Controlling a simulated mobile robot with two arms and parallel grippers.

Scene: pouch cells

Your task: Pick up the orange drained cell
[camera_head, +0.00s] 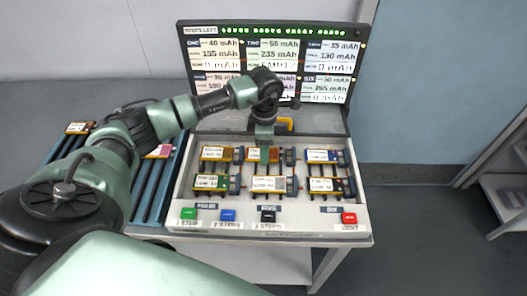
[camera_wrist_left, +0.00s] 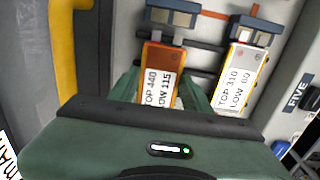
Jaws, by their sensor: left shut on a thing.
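The orange drained cell (camera_wrist_left: 159,62) with a white label "TOP 440 LOW 115" lies in the middle of the far row in the tray. In the head view it is mostly covered by my gripper, with a small orange part (camera_head: 274,155) showing. My left gripper (camera_head: 263,150) reaches down over it from above. In the left wrist view its green fingers (camera_wrist_left: 160,100) stand on either side of the cell, shut on it. The cell's upper end is still close to its dark blue terminal block (camera_wrist_left: 172,16). My right gripper is not in view.
A pale cell (camera_wrist_left: 238,75) labelled "TOP 310 LOW 80" lies beside it. Several other cells fill the tray (camera_head: 250,228). Coloured buttons, including a red one (camera_head: 349,217), line its front. A blue rack (camera_head: 150,190) is at left.

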